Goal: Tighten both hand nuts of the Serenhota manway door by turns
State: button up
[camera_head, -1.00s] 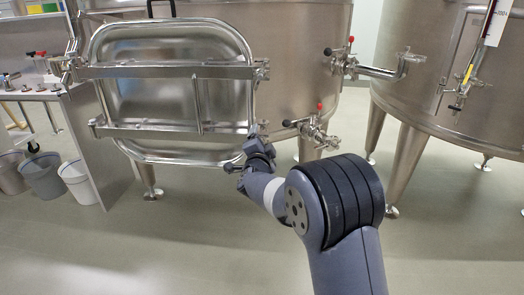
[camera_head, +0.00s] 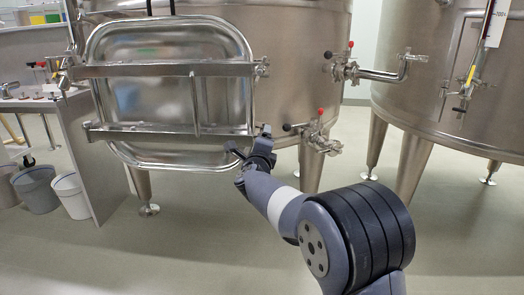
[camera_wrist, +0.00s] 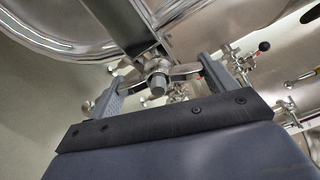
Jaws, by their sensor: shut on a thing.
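The steel manway door (camera_head: 150,98) lies closed against the vat, with two horizontal crossbars. The upper hand nut (camera_head: 262,69) sits at the right end of the upper bar, clear of my gripper. My gripper (camera_head: 250,150) is at the right end of the lower bar and mostly covers the lower hand nut in the head view. In the wrist view, the lower hand nut (camera_wrist: 158,84) shows a central stud and two wings. It lies between the two fingers of my gripper (camera_wrist: 165,85), which are shut on its wings.
Valves with red and black knobs (camera_head: 345,68) (camera_head: 312,130) stick out of the vat right of the door. A second vat (camera_head: 440,100) stands further right. A bench with a side panel (camera_head: 85,150) and buckets (camera_head: 72,195) are at left. The floor in front is open.

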jog(key=shift+f+m, duration=0.1)
jog(key=shift+m, duration=0.3)
jog(key=o, duration=0.9)
jog(key=shift+o, duration=0.2)
jog(key=s+p, duration=0.1)
jog(key=s, duration=0.9)
jog(key=shift+s, duration=0.4)
jog(key=shift+w+a, duration=0.1)
jog(key=shift+w, duration=0.05)
jog(key=w+b, duration=0.1)
jog(key=w, duration=0.9)
jog(key=shift+w, duration=0.35)
